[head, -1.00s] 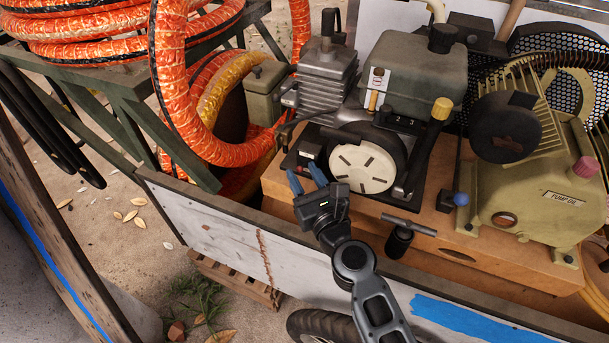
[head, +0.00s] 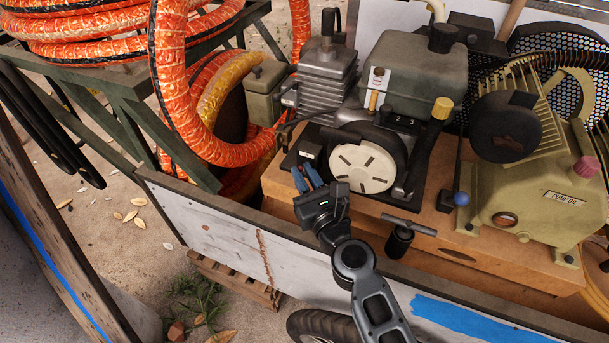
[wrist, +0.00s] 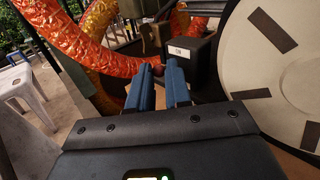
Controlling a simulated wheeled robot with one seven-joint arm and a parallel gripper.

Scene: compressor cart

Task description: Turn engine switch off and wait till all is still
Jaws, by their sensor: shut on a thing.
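The engine switch (head: 307,153) is a small black box with a white label, left of the pale engine wheel (head: 361,167). It also shows in the wrist view (wrist: 201,68), where the label seems to read "ON". My gripper (head: 308,175) comes from the front, with blue fingers at the near side of the switch box. In the wrist view, the fingers (wrist: 162,72) are close together, with their tips at the left edge of the box. They are shut on the switch's moving part, which they mostly hide. I cannot tell its position.
The engine's green tank (head: 415,75) stands behind the wheel. A yellow-green pump (head: 550,185) is at right. Orange hose (head: 215,150) hangs close left of the switch. The white cart side panel (head: 225,235) stands below my gripper, and a black T-handle (head: 405,233) is to its right.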

